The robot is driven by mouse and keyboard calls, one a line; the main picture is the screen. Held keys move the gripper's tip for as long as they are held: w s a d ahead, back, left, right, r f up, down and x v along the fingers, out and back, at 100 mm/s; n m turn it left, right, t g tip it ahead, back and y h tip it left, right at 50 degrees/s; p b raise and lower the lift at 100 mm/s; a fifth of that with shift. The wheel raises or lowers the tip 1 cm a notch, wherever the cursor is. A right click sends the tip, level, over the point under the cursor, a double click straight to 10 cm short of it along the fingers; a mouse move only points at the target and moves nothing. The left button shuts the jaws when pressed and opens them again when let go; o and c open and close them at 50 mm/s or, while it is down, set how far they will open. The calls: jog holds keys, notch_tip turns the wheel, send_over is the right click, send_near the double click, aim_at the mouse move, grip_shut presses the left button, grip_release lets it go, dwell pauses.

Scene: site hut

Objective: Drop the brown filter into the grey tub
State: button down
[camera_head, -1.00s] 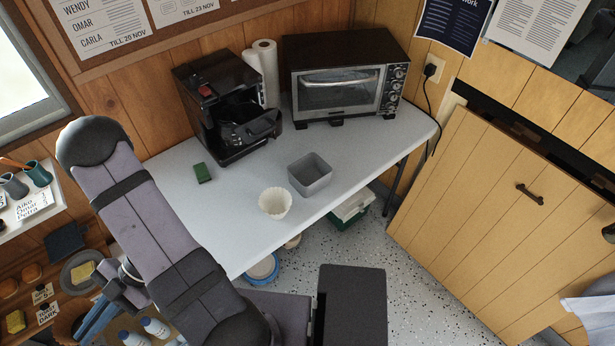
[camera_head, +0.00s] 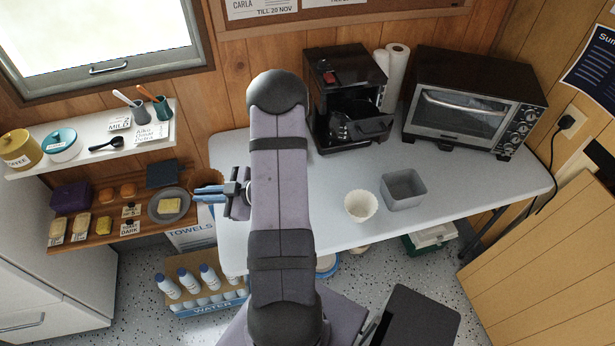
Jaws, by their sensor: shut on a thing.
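My gripper (camera_head: 203,193), with blue fingers, is at the left of the table, pointing left. It is shut on the brown filter (camera_head: 207,180), a brown cup shape that shows just behind and above the fingers; the fingers hide part of it. The grey tub (camera_head: 404,202), square and open-topped, stands upright on the white table, well to the right of my gripper and beyond my arm. Its visible inside looks empty. A cream fluted filter (camera_head: 360,206) stands on the table beside the tub, on its left.
A coffee machine (camera_head: 343,100), paper rolls (camera_head: 394,75) and a toaster oven (camera_head: 472,100) stand along the table's back. A wooden shelf (camera_head: 125,235) holds a plate (camera_head: 172,218) left of my gripper. Bottles (camera_head: 210,275) stand below. My arm covers part of the table.

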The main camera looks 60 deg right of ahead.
jog(key=s+d+m+g+h+b, duration=0.1)
jog(key=s+d+m+h, duration=0.5)
jog(key=d, duration=0.7)
jog(key=s+d+m+g+h, duration=0.1)
jog(key=s+d+m+h, duration=0.45)
jog(key=d, duration=0.85)
jog(key=s+d+r+m+g+h+b, duration=0.1)
jog(key=s+d+m+g+h, duration=0.3)
jog(key=s, duration=1)
jog(key=s+d+m+g+h, duration=0.2)
jog(key=s+d+m+g, duration=0.4)
jog(key=s, duration=0.9)
notch_tip(320, 180, down, 6)
jog(key=n+t+b, duration=0.1)
jog(key=n+b, duration=0.1)
jog(key=b, duration=0.2)
jog(key=shift+w+d, duration=0.2)
jog(key=shift+d, duration=0.25)
jog(key=c, duration=1.8)
grip_release()
jog(key=shift+c, duration=0.2)
